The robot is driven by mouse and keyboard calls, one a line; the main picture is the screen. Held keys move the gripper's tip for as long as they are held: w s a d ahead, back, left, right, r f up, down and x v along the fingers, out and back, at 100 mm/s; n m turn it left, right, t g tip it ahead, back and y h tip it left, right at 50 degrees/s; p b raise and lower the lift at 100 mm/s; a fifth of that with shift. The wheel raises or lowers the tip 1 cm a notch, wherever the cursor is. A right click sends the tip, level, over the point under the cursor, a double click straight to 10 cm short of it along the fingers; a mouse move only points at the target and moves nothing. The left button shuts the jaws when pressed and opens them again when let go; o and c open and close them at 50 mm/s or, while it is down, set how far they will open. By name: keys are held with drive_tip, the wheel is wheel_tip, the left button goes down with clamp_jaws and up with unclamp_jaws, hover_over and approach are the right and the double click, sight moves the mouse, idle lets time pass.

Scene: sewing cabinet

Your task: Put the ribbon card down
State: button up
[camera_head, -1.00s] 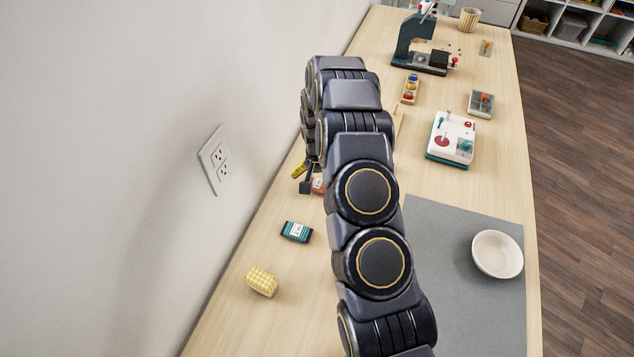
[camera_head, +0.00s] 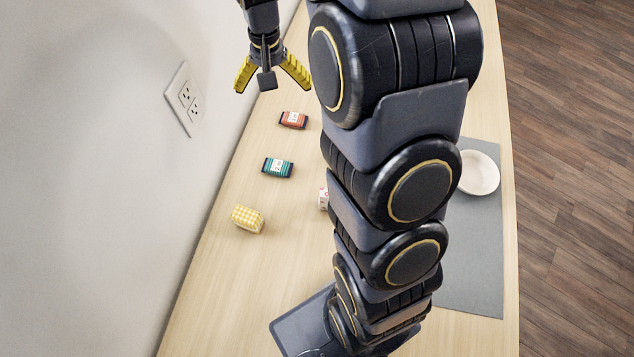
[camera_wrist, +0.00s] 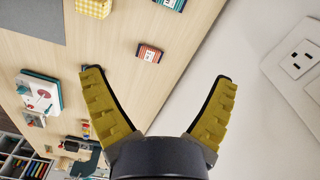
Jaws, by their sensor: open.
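A red card with a pale label (camera_head: 293,120), which looks like the ribbon card, lies flat on the table. It also shows in the wrist view (camera_wrist: 149,52). A similar teal card (camera_head: 278,167) lies in front of it; its edge shows at the top of the wrist view (camera_wrist: 173,3). My gripper (camera_head: 272,85) is open and empty, with its yellow fingers spread, raised above the table near the wall. In the wrist view my gripper (camera_wrist: 160,75) has nothing between its fingers, and the red card lies apart, beyond the fingertips.
A yellow checked bundle (camera_head: 248,219) sits on the table's wall side. A small pink-and-white item (camera_head: 323,198) is partly hidden by my arm. A white bowl (camera_head: 478,172) stands on the grey mat (camera_head: 470,265). A wall with an outlet (camera_head: 184,98) borders the left.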

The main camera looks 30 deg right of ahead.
drive_tip(key=s+a+r+n, duration=0.2)
drive_tip(key=s+r, duration=0.1)
drive_tip(key=s, duration=0.5)
drive_tip(key=s+a+r+n+g, duration=0.1)
drive_tip(key=s+a+r+n, duration=0.1)
drive_tip(key=s, duration=0.7)
drive_tip(key=s+a+r+n, duration=0.2)
drive_tip(key=s+r, duration=0.1)
drive_tip(key=s, duration=0.6)
drive_tip(key=shift+a+r+g, duration=0.3)
drive_tip(key=shift+a+r, duration=0.05)
